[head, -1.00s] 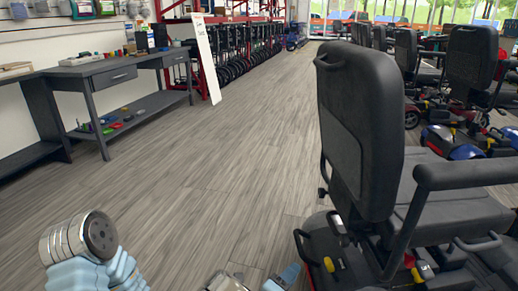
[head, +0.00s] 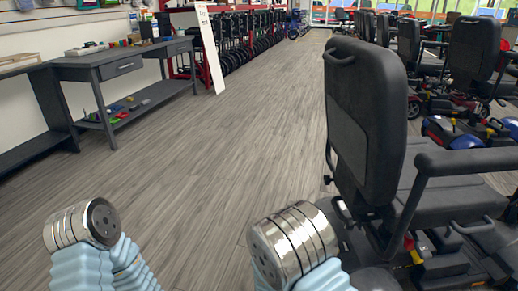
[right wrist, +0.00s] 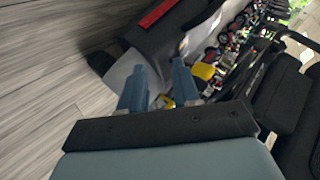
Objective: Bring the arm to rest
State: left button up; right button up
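My right gripper (right wrist: 157,76) shows in the right wrist view. Its two blue fingers stand apart with nothing held between them. Beyond the fingers are dark and grey scooter parts with a red strip and a yellow part; whether the fingers touch any of them I cannot tell. In the head view my right arm (head: 295,245) shows as a silver joint with light blue sleeves at the bottom middle, close to the nearest scooter's left side. My left arm (head: 80,225) shows as a silver joint at the bottom left. My left gripper is out of view.
The nearest black scooter seat (head: 365,120) stands close on the right. More scooters (head: 470,100) line up behind it. A grey workbench (head: 110,72) stands at the left, with a white sign (head: 210,50) beyond it. The floor (head: 210,150) between is clear.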

jog(key=s+f+n+g+y+p, duration=0.2)
jog(key=s+n+g+y, duration=0.2)
jog(key=s+n, duration=0.4)
jog(key=s+f+n+g+y+p, duration=0.2)
jog(key=s+n+g+y+p, duration=0.1)
jog(key=s+n, duration=0.5)
jog(key=g+y, duration=0.1)
jog(key=y, duration=0.1)
jog(key=shift+s+a+g+y+p, duration=0.15)
jog(key=shift+a+g+y+p, duration=0.15)
jog(key=shift+a+y+p, duration=0.1)
jog(key=shift+d, duration=0.1)
